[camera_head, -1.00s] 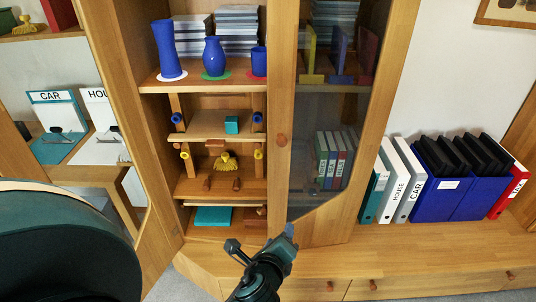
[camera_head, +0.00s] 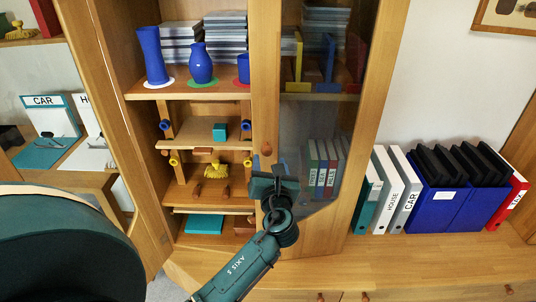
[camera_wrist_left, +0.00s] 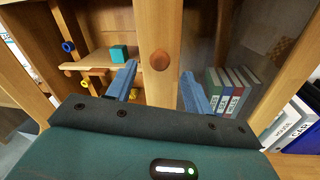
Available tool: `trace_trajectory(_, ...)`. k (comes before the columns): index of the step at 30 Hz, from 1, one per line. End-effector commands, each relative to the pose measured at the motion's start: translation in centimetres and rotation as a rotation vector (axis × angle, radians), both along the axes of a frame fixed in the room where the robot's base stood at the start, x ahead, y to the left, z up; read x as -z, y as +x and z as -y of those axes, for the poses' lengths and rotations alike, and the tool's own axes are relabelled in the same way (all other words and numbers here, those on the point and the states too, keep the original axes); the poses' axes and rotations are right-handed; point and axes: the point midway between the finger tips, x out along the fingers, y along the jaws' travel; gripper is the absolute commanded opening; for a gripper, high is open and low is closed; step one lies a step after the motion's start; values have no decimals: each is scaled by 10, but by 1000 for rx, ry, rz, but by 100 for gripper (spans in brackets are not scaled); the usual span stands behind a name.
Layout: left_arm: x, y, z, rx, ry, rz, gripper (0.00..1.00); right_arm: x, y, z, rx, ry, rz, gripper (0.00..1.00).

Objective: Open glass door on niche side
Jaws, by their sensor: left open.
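The glass door (camera_head: 320,125) on the right of the cabinet is closed, with a wooden frame and a dark pane. Its round wooden knob (camera_head: 266,149) sits on the left stile. My left gripper (camera_head: 268,167) is just below the knob in the head view. In the left wrist view the knob (camera_wrist_left: 159,60) lies between the lines of the two blue fingers of my left gripper (camera_wrist_left: 159,72), which are open and apart from each other. Whether the fingers reach around the knob is unclear. My right gripper is not in view.
Open shelves left of the door hold blue vases (camera_head: 202,64), a teal cube (camera_head: 220,131) and a yellow figure (camera_head: 216,170). Binders (camera_head: 387,188) and blue file boxes (camera_head: 440,202) stand on the ledge to the right. The ledge front is clear.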

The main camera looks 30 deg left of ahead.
Motion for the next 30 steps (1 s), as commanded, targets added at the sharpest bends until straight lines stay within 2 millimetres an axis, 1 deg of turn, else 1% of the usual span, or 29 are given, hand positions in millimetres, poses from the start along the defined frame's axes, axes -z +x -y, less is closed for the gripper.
trace_trajectory(1,-1,8,-7,-1,2,0,52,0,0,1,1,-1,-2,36)
trace_trajectory(3,0,16,-14,-2,1,0,52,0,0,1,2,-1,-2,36)
trace_trajectory(7,0,27,-22,0,-2,1,52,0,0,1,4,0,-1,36)
trace_trajectory(12,0,32,-26,1,-2,0,52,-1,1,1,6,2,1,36)
trace_trajectory(19,0,32,-26,1,-2,0,52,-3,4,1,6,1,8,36)
trace_trajectory(30,1,32,-26,1,-2,0,21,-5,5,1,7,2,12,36)
